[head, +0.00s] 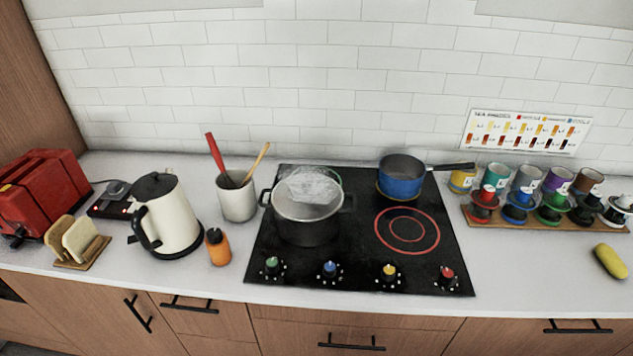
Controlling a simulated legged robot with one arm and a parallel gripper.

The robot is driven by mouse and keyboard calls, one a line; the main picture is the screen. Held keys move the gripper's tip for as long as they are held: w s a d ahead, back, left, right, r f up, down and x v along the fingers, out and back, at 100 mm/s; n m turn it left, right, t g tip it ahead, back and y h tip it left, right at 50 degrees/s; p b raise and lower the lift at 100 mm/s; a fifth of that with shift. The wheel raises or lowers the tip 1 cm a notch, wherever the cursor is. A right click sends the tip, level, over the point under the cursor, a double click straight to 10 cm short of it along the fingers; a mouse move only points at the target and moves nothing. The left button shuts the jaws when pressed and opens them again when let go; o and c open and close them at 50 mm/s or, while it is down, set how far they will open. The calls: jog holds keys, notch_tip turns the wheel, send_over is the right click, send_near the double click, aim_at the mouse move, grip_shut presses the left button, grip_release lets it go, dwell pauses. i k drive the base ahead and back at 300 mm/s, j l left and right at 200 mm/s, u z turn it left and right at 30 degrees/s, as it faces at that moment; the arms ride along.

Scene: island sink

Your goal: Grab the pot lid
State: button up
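A black pot (307,228) with two side handles stands on the left rear part of the black cooktop. Its rim is pale metal. A clear, whitish, glass-like shape (310,186) shows at its top and rises slightly above the back of the rim. It looks like a see-through lid, but its knob and exact seating cannot be made out. My gripper is not in this view.
A blue saucepan (401,178) sits at the cooktop's right rear. A utensil cup (237,198), a cream kettle (166,218) and an orange bottle (217,248) stand left of the cooktop. The cooktop's right front is clear.

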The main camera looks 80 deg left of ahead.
aim_at(286, 207)
jog(key=u, duration=2.85)
